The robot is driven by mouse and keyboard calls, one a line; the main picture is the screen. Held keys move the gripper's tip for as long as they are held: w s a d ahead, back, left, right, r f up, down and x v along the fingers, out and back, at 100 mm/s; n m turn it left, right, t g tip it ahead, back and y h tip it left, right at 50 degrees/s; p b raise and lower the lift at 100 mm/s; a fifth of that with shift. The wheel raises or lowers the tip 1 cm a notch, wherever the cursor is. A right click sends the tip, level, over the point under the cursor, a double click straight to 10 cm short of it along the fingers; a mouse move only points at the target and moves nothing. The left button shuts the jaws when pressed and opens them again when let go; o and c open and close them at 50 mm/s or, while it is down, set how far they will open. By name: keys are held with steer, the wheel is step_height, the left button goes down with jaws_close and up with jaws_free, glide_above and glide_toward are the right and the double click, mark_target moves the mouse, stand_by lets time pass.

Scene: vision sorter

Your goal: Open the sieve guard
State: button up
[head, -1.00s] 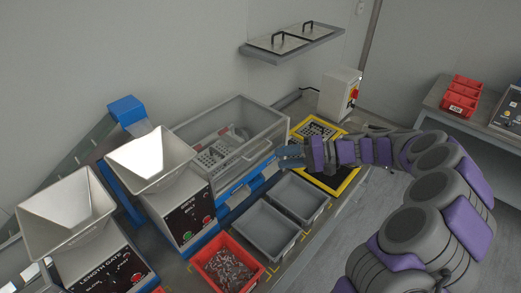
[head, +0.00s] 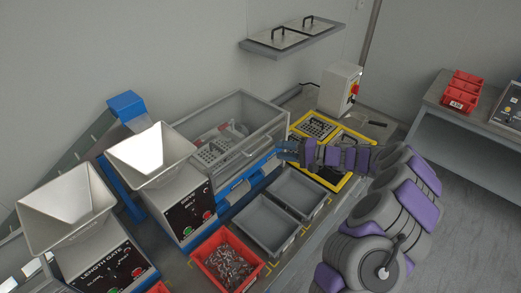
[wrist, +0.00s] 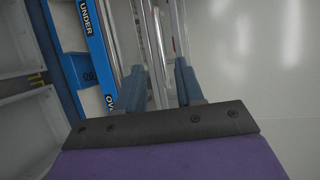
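The sieve guard (head: 268,135) is a clear box-shaped cover in a grey frame, closed over the perforated sieve plates (head: 210,152). A bar handle shows along its front face. My gripper (head: 281,151) is at the guard's front right lower corner in the head view. In the wrist view my gripper (wrist: 161,82) has two blue fingers standing apart, with a grey bar (wrist: 156,45) running up between them. I cannot tell whether either finger touches the bar. The fingertips are small and partly hidden in the head view.
Two grey bins (head: 265,226) and a red bin of small parts (head: 228,262) stand in front of the guard. A yellow-edged panel (head: 345,180) lies to the right, with a control box (head: 340,88) behind. A blue rail marked UNDER (wrist: 85,35) runs beside my fingers.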

mark_target(260, 149)
steer(key=b+x, duration=0.1)
steer(key=x, duration=0.7)
steer(key=shift+a, duration=0.35)
steer(key=shift+c, duration=0.2)
steer(key=shift+f, duration=0.1)
jaws_close()
